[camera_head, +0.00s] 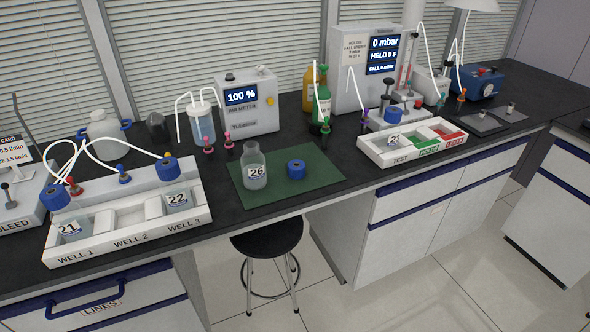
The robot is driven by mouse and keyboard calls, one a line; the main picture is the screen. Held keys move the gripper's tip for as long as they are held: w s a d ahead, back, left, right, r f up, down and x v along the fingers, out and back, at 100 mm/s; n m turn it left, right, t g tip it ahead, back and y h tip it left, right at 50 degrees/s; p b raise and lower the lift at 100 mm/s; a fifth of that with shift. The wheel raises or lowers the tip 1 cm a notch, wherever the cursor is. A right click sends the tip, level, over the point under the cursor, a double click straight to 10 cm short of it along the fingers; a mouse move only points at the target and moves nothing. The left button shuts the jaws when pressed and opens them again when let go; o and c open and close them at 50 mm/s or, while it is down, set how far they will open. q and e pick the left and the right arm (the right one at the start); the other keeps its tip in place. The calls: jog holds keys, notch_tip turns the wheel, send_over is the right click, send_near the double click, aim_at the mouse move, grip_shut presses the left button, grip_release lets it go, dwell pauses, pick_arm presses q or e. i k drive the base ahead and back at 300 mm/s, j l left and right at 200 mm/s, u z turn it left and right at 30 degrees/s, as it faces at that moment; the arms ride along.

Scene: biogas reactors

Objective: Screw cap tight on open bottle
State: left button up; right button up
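The open bottle (254,168), clear glass and labelled 26, stands upright on a green mat (318,181) near the middle of the bench. Its neck is uncovered. A blue screw cap (296,169) lies on the same mat just right of the bottle, apart from it. Neither of my grippers is in view.
A white rack (130,254) marked WELL 1 to WELL 3 holds blue-capped bottles at left. A sorting tray (401,155) with a TEST compartment stands at right. An air meter (247,105) and tubing stand behind the mat. A stool (268,239) is below the bench edge.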

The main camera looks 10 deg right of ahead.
aim_at(253, 164)
jog(key=i+j+z, duration=0.15)
jog(key=j, duration=0.5)
jog(key=i+j+z, duration=0.2)
jog(key=j, duration=0.45)
jog(key=j+z, duration=0.15)
jog(key=j, duration=0.5)
